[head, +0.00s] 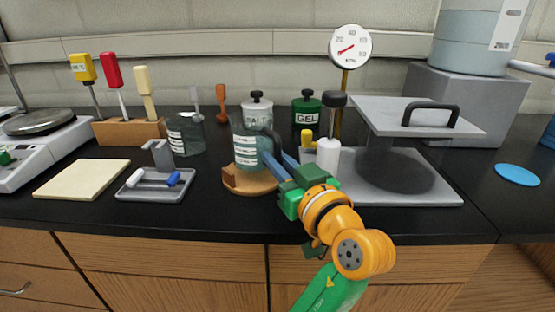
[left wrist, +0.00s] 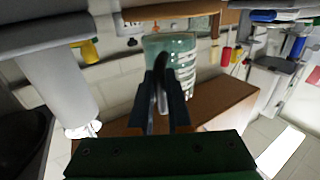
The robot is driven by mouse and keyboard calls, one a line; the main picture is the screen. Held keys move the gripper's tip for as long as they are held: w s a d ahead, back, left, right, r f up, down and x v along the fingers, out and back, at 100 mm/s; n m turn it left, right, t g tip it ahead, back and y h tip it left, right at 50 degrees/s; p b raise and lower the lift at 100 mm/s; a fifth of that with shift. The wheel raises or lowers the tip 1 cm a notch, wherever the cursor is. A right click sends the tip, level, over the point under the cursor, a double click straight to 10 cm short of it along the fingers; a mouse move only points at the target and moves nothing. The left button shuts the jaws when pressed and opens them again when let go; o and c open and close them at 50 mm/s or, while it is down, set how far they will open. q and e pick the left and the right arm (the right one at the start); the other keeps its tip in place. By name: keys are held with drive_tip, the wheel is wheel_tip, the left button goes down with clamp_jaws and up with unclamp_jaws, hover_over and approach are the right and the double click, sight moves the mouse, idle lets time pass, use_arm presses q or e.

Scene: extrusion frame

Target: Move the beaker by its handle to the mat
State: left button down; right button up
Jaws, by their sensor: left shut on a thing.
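The clear glass beaker (head: 246,142) with white markings and a dark handle stands upright over a round wooden board (head: 262,187) in the middle of the bench. I cannot tell whether its base touches the board. My left gripper (head: 276,164) reaches in from the front right and is shut on the handle. In the left wrist view the beaker (left wrist: 175,50) is ahead, with its curved handle between the fingers (left wrist: 161,98). A flat cream square (head: 82,179) lies at the left and a flat blue disc (head: 517,174) at the far right; either may be the mat.
A grey tray (head: 153,191) with small blue and white pieces lies left of the board. A second glass vessel (head: 185,135) stands behind the tray. Right of my gripper are a white bottle (head: 328,157) and a grey press-like stand (head: 440,190). Jars labelled SALT (head: 257,111) and GEL (head: 306,112) stand behind.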

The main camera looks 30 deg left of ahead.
use_arm(q)
drive_tip(key=shift+f, duration=0.5)
drive_tip(key=shift+f+b, duration=0.65)
drive_tip(key=shift+b, duration=0.2)
drive_tip(key=c, duration=0.8)
unclamp_jaws()
